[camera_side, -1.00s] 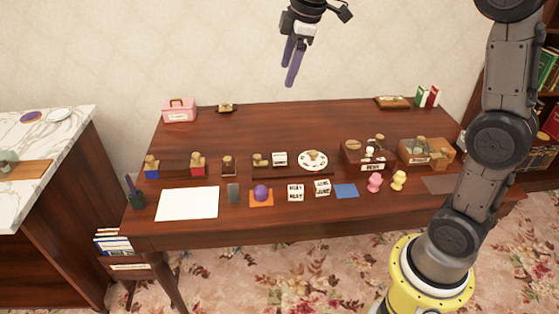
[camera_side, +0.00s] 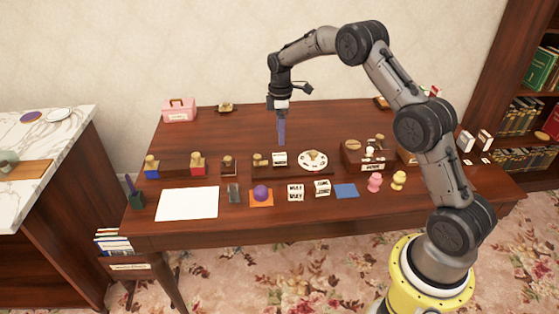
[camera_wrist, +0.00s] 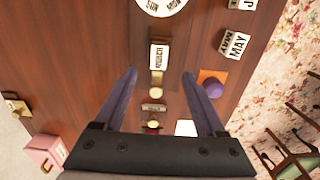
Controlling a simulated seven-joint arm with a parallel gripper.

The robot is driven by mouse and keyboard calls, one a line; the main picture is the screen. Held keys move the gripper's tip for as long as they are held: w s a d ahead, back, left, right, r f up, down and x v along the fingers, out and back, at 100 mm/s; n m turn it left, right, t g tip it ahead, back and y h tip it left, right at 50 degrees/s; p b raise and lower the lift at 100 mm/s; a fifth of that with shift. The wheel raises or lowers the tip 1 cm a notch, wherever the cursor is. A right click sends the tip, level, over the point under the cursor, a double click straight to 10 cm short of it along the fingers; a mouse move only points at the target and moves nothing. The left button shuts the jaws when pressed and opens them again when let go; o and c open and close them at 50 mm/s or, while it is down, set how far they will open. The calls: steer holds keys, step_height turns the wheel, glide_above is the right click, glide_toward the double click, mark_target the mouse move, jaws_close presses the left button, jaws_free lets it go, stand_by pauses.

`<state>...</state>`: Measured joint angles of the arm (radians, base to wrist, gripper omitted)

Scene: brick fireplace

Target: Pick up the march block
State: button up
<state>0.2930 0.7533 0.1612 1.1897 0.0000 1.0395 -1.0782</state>
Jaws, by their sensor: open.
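The march block, a white block with dark lettering that looks like MARCH (camera_wrist: 159,55), sits in a dark wooden holder beside a small brass-coloured piece. It also shows in the side view (camera_side: 280,158), near the middle of the table. My gripper (camera_side: 282,143) points down just above and behind the block, with its purple fingers apart and nothing between them. In the wrist view the open fingertips (camera_wrist: 159,75) lie to either side of the holder's line, with the block slightly beyond them.
A round white weekday dial (camera_side: 313,158) stands right of the block. Two more lettered blocks, one marked MAY (camera_wrist: 234,44), sit nearer the front edge.

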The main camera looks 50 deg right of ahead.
mark_target(279, 155)
step_height(279, 155, down, 9)
steer(key=shift+w+r, duration=0.15)
steer(key=shift+r, duration=0.05)
jaws_close()
stand_by(0.6)
